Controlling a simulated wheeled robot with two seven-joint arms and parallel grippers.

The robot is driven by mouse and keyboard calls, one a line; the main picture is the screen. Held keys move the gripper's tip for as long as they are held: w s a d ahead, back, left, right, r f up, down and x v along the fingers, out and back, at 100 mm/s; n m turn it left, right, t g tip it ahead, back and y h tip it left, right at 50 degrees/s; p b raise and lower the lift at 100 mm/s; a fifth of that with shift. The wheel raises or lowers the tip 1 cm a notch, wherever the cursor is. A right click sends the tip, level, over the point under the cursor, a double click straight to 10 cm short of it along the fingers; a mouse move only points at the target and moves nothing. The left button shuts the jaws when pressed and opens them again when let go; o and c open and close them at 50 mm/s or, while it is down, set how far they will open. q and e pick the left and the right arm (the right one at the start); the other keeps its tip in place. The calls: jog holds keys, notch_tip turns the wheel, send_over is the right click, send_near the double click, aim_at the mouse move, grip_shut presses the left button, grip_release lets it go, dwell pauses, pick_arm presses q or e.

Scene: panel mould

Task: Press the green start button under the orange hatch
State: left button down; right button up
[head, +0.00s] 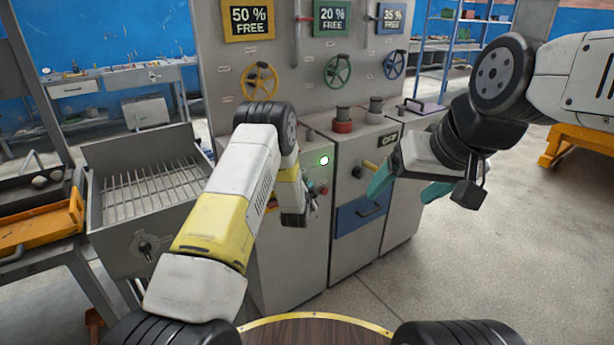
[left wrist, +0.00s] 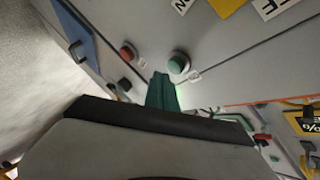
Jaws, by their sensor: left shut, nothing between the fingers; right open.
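In the left wrist view, a round green button (left wrist: 179,62) stands out from the grey panel, with a red button (left wrist: 127,53) to its left. My left gripper (left wrist: 161,88) is shut, its green fingertips just below the green button in that picture; I cannot tell whether they touch it. In the head view, my left gripper (head: 294,217) is in front of the grey cabinet and partly hides its controls. A small lamp (head: 323,160) glows whitish green above it. My right gripper (head: 408,187) is open and empty. I cannot make out the orange hatch.
A blue drawer (head: 360,213) is on the cabinet front near my right gripper. Handwheels (head: 337,70) and percentage signs (head: 335,19) are on the upright panel. A grey grill-topped unit (head: 150,190) stands left.

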pick_arm(q)
jog(key=shift+s+d, duration=0.75)
jog(key=shift+s, duration=0.25)
jog(key=shift+s+d, duration=0.7)
jog(key=shift+s, duration=0.25)
jog(key=s+a+r+n+g, duration=0.2)
jog(key=a+r+n, duration=0.1)
jog(key=r, duration=0.7)
jog(key=s+a+r+n+g, duration=0.1)
jog(key=s+a+r+n, duration=0.15)
jog(key=r, duration=0.75)
jog(key=s+a+r+n+g, duration=0.2)
jog(key=s+a+r+n, duration=0.15)
jog(key=s+r, duration=0.75)
jog(key=s+a+n+g, duration=0.1)
jog(key=s+a+g, duration=0.1)
jog(key=s, duration=1.3)
jog(key=s+a+n+g, duration=0.2)
jog(key=s+a, duration=0.1)
jog(key=s, duration=1.1)
jog(key=shift+s+a+r+n, duration=0.3)
jog(key=shift+s+r, duration=0.05)
jog(key=shift+r, duration=0.1)
